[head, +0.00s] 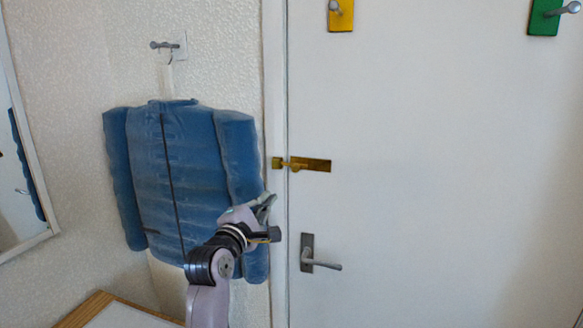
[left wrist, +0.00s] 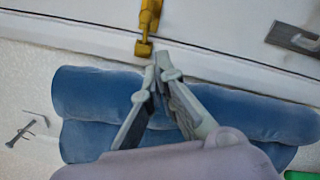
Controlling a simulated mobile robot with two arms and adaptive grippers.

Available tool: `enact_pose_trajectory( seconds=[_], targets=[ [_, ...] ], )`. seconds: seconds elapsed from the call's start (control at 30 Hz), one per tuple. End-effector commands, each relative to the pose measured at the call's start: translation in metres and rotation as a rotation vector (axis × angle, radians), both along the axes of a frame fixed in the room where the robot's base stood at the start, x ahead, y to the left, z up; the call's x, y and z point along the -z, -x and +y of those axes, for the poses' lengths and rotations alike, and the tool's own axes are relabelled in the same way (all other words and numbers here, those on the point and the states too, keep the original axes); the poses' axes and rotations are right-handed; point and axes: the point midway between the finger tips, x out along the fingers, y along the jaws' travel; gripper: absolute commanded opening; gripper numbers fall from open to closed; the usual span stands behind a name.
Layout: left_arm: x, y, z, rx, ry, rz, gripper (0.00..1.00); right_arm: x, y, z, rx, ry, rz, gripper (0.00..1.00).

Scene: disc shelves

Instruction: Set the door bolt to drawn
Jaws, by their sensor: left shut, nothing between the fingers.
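The brass door bolt (head: 318,165) is fixed to the white door (head: 430,190) near its left edge. Its knob sits at the left part of the plate, and the bar appears to reach across the gap to the brass keeper (head: 277,163) on the frame. My left gripper (head: 273,210) is below and slightly left of the bolt, apart from it, shut and empty. In the left wrist view my left gripper (left wrist: 158,60) points toward the keeper (left wrist: 143,48), with the bolt (left wrist: 150,14) beyond, cut by the top edge. My right gripper is not in view.
A blue padded jacket (head: 175,170) hangs on a wall hook (head: 165,45) just left of the frame, behind my left arm. A door handle (head: 308,256) is below the bolt. Yellow (head: 341,14) and green (head: 545,15) hook plates are higher up. A mirror stands far left.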

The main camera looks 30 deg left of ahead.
Motion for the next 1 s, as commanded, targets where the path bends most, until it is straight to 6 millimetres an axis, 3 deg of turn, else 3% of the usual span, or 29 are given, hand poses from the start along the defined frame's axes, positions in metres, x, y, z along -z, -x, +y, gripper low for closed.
enact_pose_trajectory(
  seconds=[0.1, 0.47, 1.0],
  targets=[
    [-0.012, 0.005, 0.001, -0.001, 0.019, -0.024, 0.0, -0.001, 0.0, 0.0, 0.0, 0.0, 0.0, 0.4],
    [-0.012, 0.002, 0.002, -0.001, 0.019, -0.022, 0.0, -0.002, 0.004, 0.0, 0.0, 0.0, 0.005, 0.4],
    [-0.022, -0.078, 0.019, -0.001, 0.017, -0.02, 0.0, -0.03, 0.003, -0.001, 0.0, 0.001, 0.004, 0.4]
  ],
)
